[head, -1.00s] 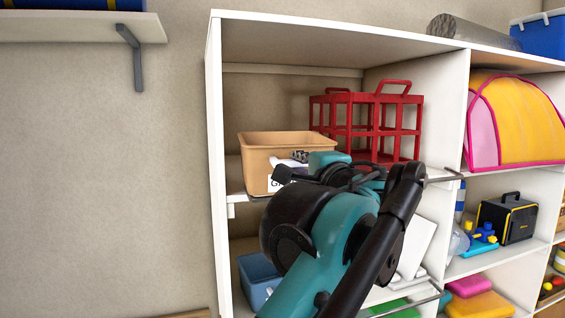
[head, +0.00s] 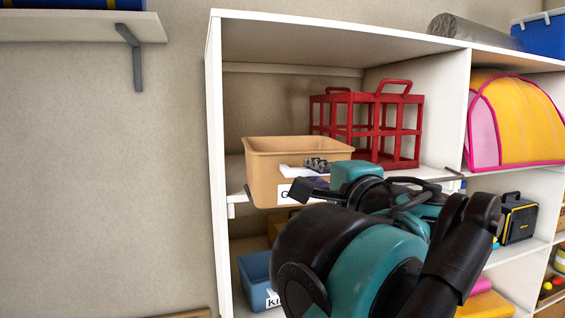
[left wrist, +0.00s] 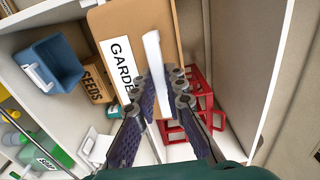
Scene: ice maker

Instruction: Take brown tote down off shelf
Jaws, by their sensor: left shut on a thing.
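The brown tote (head: 290,155), tan and open-topped, is in the upper left compartment of the white shelf unit (head: 214,150). Its front end juts past the shelf's front edge, and it looks about level. A white label reading "GARDE…" shows on its front in the left wrist view, where the tote (left wrist: 135,25) also appears. My left gripper (head: 314,167) is shut on a white handle-like strip (left wrist: 154,65) at the tote's front. The strip runs between the fingers (left wrist: 160,82) in the left wrist view. The tote's inside and underside are mostly hidden.
A red crate (head: 404,120) stands right of and behind the tote on the same shelf. A blue bin (head: 256,268) and a box marked "SEEDS" (left wrist: 96,80) sit below. The bare wall (head: 100,180) lies left. A bracketed wall shelf (head: 80,29) is at upper left.

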